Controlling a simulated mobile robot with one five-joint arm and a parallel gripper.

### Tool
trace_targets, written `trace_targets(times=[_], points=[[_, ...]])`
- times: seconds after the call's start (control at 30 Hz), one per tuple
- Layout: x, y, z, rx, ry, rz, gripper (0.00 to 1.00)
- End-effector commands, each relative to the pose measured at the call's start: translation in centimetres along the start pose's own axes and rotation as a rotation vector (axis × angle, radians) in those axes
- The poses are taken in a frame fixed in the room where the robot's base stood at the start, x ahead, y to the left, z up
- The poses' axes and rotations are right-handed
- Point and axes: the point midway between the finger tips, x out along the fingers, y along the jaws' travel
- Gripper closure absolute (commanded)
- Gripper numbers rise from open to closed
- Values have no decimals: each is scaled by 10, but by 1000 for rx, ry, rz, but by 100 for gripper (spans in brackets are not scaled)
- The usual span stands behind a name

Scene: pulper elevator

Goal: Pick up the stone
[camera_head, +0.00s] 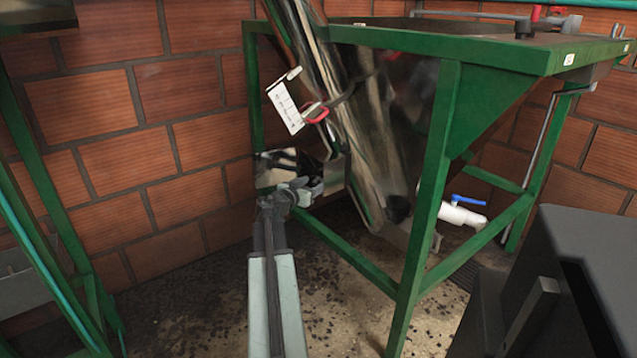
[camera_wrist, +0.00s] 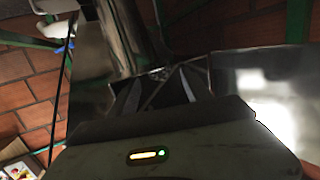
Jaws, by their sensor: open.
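I cannot make out a stone with certainty in either view. My gripper (camera_head: 305,187) is at the end of my arm, beside the lower end of the slanted metal elevator chute (camera_head: 362,150). In the wrist view my gripper (camera_wrist: 157,90) shows its dark fingers apart, with shiny metal surfaces around them. Nothing is clearly held between them. A small metal box or hopper (camera_head: 272,176) is right by the gripper, its inside mostly hidden. A dark rounded lump (camera_head: 398,209) sits low on the chute; I cannot tell what it is.
A green frame (camera_head: 428,200) surrounds the chute, with a post to the right of my arm. A white pipe with a blue valve handle (camera_head: 467,203) sticks out. A dark machine (camera_head: 570,270) stands front right. Dark bits litter the floor (camera_head: 195,325). A brick wall (camera_head: 140,165) is behind.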

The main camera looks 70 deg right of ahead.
Motion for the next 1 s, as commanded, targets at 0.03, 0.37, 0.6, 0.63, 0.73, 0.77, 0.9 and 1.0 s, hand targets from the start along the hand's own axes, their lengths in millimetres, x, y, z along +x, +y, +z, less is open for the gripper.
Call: trace_targets(times=[0.03,0.37,0.6,0.63,0.73,0.77,0.9,1.0], points=[[12,-2,1,1,0,1,43],[18,0,0,0,0,0,59],[17,-1,0,-1,0,-1,100],[17,-1,0,-1,0,-1,100],[17,-1,0,-1,0,-1,100],[17,-1,0,-1,0,-2,100],[13,-3,-8,-1,0,-2,100],[10,-4,-20,-1,0,-2,100]])
